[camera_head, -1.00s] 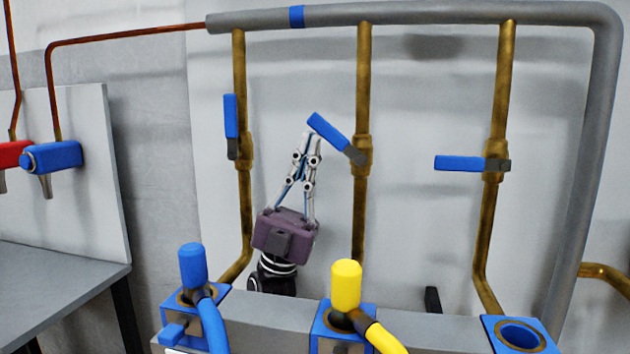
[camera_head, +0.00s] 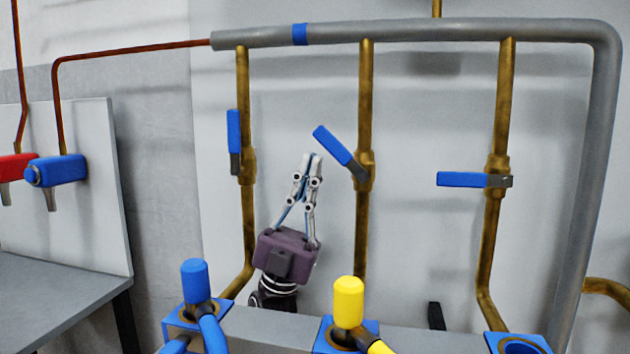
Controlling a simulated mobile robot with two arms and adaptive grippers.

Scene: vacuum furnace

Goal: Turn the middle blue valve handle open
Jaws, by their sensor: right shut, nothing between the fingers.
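The middle blue valve handle (camera_head: 336,148) slants up and to the left from its valve on the middle brass pipe (camera_head: 365,230). My right gripper (camera_head: 312,157) is shut and empty, pointing up. Its fingertips are just below and left of the handle's free end. I cannot tell whether they touch it. The left blue handle (camera_head: 234,132) stands upright along its pipe. The right blue handle (camera_head: 461,179) lies level, across its pipe. My left gripper is not in view.
A grey pipe (camera_head: 450,33) runs across the top and down the right side. Below stand a blue-capped hose fitting (camera_head: 195,282), a yellow-capped one (camera_head: 348,303) and a blue socket (camera_head: 520,345). A grey table (camera_head: 60,300) is at left.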

